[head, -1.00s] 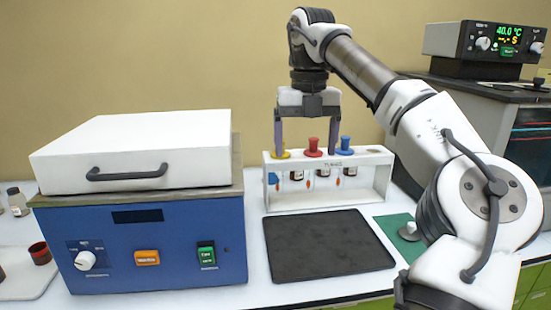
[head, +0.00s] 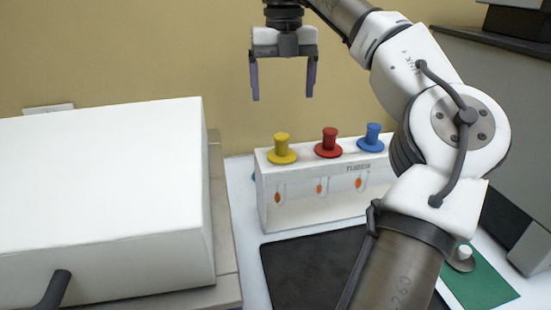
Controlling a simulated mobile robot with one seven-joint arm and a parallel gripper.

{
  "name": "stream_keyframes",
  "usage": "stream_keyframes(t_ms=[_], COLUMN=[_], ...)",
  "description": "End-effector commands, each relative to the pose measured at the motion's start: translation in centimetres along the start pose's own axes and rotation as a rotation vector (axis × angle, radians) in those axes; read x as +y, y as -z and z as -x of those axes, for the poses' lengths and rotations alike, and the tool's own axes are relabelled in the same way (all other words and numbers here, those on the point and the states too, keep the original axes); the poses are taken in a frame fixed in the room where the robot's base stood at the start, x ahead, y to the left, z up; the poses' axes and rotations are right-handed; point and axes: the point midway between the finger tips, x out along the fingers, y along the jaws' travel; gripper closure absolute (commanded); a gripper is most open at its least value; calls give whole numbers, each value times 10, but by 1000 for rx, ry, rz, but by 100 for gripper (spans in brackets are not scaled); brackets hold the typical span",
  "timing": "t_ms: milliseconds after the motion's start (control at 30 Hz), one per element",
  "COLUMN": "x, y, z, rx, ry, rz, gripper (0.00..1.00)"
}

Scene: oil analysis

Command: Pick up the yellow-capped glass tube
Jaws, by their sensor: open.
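The yellow-capped glass tube (head: 282,149) stands at the left end of a white rack (head: 330,205). Its cap shows above the rack's top, and part of the tube shows through the rack's front. A red-capped tube (head: 328,143) stands in the middle and a blue-capped tube (head: 371,138) at the right. My gripper (head: 282,96) is open and empty, fingers pointing down. In the picture it appears above the yellow cap, apart from it. I cannot tell its exact depth over the rack.
A large white-lidded box (head: 100,190) with a handle stands to the left of the rack. A dark flat tray (head: 305,270) lies in front of the rack. A green mat (head: 480,280) and grey equipment (head: 500,120) are at the right. My arm crosses the right side.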

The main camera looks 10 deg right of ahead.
Motion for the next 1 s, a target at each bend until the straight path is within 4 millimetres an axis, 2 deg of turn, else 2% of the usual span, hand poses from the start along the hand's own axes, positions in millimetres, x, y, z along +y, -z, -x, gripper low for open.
stream_keyframes(t_ms=[167,400,733,1000], x=[-1,0,0,0], y=[0,0,-1,-3], z=[-21,-66,-95,-132], rx=[3,2,2,1], ry=[1,0,0,-1], rz=[1,1,0,1], gripper=[15,15,15,15])
